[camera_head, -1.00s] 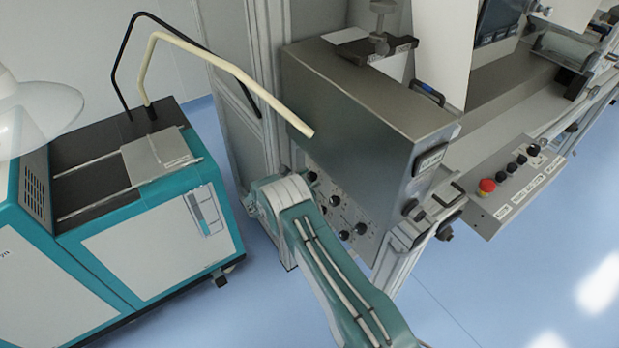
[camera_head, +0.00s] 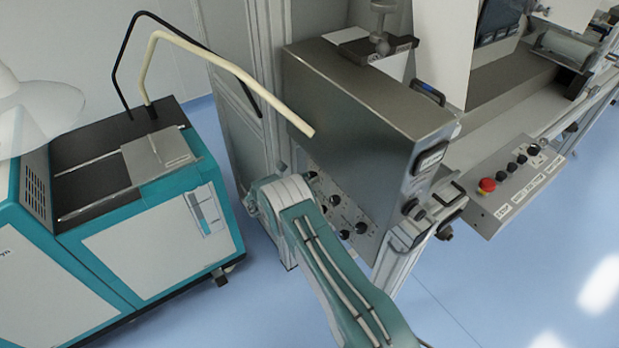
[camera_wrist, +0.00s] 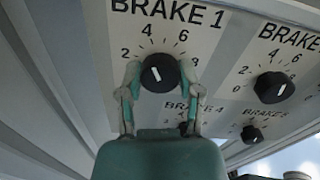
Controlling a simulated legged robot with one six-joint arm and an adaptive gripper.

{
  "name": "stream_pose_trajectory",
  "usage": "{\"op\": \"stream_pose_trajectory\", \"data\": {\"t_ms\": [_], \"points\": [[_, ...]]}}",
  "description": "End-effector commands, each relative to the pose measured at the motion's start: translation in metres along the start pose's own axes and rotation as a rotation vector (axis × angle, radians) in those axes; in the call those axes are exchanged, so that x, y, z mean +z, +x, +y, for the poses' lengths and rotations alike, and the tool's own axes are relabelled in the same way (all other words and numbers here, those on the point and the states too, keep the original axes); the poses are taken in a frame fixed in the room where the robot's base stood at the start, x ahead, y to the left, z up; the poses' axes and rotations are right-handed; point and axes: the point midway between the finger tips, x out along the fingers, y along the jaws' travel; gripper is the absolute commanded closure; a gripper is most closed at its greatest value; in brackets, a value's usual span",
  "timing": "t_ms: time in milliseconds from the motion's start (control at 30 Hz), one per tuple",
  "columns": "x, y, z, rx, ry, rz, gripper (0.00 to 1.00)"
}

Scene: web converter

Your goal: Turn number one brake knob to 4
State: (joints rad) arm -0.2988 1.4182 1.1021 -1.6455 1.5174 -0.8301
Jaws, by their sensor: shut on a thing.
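The black brake 1 knob (camera_wrist: 160,73) is in the upper middle of the wrist view, under the label BRAKE 1. Its white pointer line tilts slightly left of straight up, towards the printed 4 (camera_wrist: 147,30). My gripper (camera_wrist: 159,77) has one green finger on each side of the knob and is shut on it. In the head view my arm covers the gripper and the brake 1 knob. Other knobs on the panel (camera_head: 345,210) show to the right of the arm.
The BRAKE 2 knob (camera_wrist: 273,87) is to the right, with a lower knob (camera_wrist: 252,134) below it. Another knob is partly hidden behind my right finger. A teal cabinet (camera_head: 150,250) stands left of the machine. A control box with a red button (camera_head: 487,185) is at the right.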

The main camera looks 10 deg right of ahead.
Motion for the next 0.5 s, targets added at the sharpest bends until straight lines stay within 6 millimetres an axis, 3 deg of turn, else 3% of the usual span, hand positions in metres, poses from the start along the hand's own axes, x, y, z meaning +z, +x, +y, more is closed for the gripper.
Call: {"op": "stream_pose_trajectory", "data": {"t_ms": [233, 267, 300, 333, 500], "points": [[0.0019, 0.001, 0.0026, 0.008, 0.005, 0.001, 1.0], [0.0019, 0.0011, 0.0027, 0.008, 0.005, 0.001, 0.44], [0.0019, 0.001, 0.0027, 0.008, 0.005, 0.001, 0.27], [0.0018, 0.001, 0.0025, 0.008, 0.005, 0.001, 0.19], [0.0016, 0.0003, 0.0014, 0.005, 0.004, 0.0, 0.19]]}}
